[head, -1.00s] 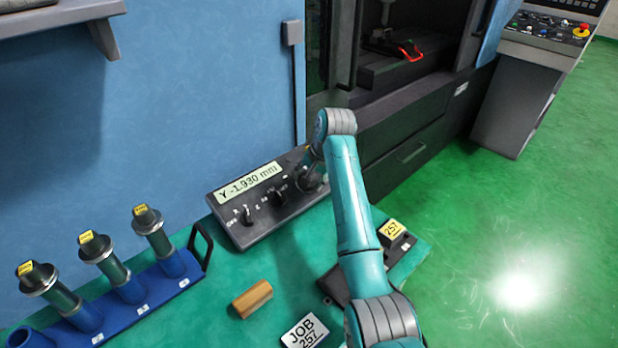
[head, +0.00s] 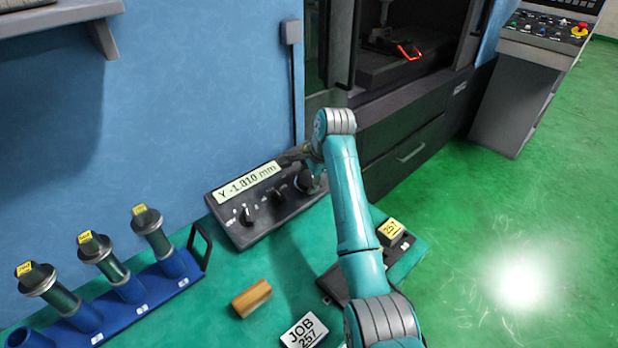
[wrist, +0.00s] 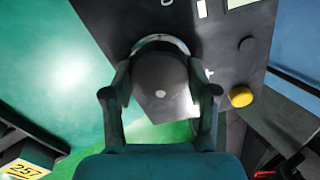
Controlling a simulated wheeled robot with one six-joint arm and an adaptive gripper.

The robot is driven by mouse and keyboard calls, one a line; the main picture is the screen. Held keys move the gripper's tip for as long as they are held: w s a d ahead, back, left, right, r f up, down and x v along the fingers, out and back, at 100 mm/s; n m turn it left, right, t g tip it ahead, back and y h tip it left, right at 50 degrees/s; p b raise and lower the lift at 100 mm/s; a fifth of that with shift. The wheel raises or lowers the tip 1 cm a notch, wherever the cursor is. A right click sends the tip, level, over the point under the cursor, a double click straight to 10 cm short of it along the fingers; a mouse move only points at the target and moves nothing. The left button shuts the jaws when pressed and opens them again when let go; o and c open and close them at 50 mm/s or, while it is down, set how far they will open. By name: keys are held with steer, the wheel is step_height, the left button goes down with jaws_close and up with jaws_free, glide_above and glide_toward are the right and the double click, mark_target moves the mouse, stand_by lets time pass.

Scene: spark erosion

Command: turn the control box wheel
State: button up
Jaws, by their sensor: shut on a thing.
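The control box (head: 228,213) is a dark grey panel on the green bench top. Its display (head: 249,183) seems to read Y -1.810 mm. The box has small knobs (head: 247,216) below the display. The round dark wheel (wrist: 160,78) fills the middle of the wrist view, with a pale dot on its face. My gripper (wrist: 160,92) has one finger on either side of the wheel and is shut on it. In the head view my wrist partly hides the wheel at the box's right end.
A yellow button (wrist: 240,96) sits on the panel beside the wheel. A yellow-topped 257 block (head: 391,231) is right of my arm.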

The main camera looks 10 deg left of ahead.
steer(key=shift+s+f+m, duration=0.15)
steer(key=shift+f+m, duration=0.15)
steer(key=o, duration=1.1)
steer(key=shift+a, duration=0.1)
steer(key=shift+o, duration=0.2)
steer(key=shift+r, duration=0.1)
steer(key=shift+r, duration=0.45)
steer(key=v, duration=1.1)
